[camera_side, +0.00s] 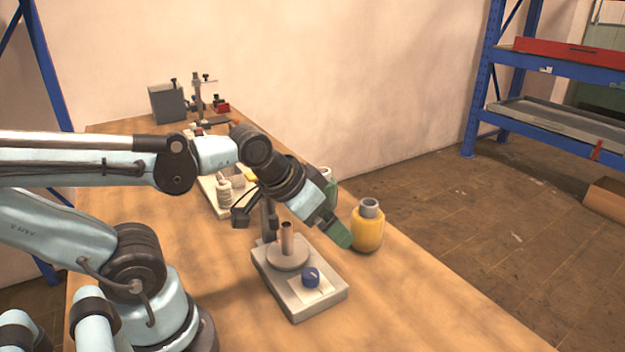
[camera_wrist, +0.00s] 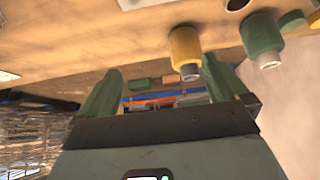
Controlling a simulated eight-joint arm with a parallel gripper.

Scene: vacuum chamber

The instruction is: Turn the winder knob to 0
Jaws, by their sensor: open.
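The winder (camera_side: 305,302) is a pale grey base on the wooden table in the side view, with a round disc and an upright brownish spindle (camera_side: 287,240). Its blue winder knob (camera_side: 311,277) sits on a light plate near the front of the base. The knob's pointer and scale marks are too small to read. My gripper (camera_side: 338,234) is above and to the right of the knob, apart from it, tilted down to the right. In the wrist view its two green fingers (camera_wrist: 162,68) are spread with nothing between them. I cannot make out the knob in that view.
A yellow bottle (camera_side: 367,231) stands close beyond my gripper; it also shows in the wrist view (camera_wrist: 185,48). A green bottle (camera_wrist: 262,40) is near it. Small apparatus (camera_side: 205,95) and a grey box (camera_side: 168,103) stand farther back. The table's near right part is clear.

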